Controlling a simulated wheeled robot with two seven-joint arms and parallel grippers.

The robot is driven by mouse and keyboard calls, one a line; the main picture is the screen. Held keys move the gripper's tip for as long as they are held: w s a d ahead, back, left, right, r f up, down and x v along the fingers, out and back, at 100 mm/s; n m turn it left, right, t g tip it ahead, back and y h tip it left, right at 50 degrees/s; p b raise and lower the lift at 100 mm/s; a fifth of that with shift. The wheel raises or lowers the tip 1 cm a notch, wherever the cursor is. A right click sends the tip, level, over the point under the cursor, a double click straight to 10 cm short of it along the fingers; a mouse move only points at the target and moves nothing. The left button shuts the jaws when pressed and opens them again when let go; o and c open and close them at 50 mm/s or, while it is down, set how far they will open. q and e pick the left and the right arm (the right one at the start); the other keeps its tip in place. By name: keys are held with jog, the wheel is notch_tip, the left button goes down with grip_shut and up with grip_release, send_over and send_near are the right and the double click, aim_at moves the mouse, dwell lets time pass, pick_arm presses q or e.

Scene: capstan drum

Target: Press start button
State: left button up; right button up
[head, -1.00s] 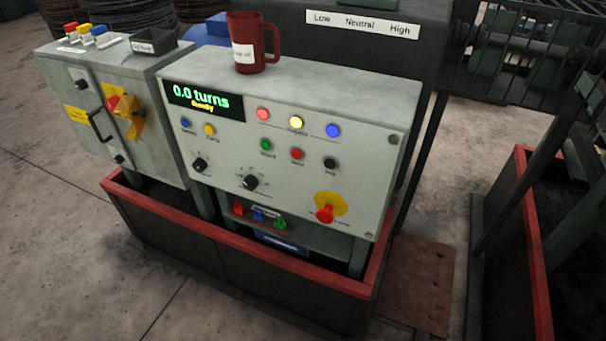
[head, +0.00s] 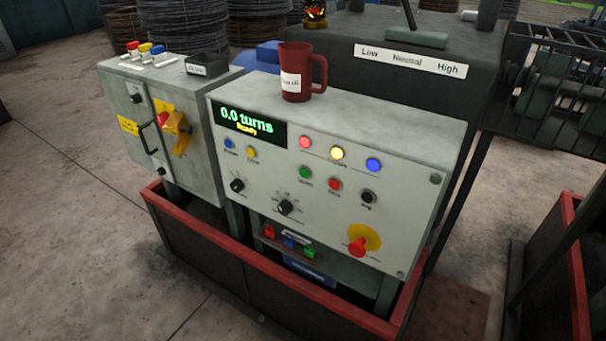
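The control panel (head: 300,237) is a light grey box in the middle of the head view. Its green start button (head: 305,172) sits in the middle of the face, left of a red button (head: 335,184) and a black button (head: 368,196). The small labels under them are blurred. The display (head: 249,124) reads "0.0 turns" and "Ready". Neither of my grippers is in view, and nothing touches the panel face.
A red mug (head: 297,75) stands on top of the panel. A red emergency knob (head: 357,246) on a yellow disc sticks out lower right. A grey cabinet (head: 190,135) with a red-and-yellow switch stands at left. A red-rimmed trough (head: 240,272) surrounds the base.

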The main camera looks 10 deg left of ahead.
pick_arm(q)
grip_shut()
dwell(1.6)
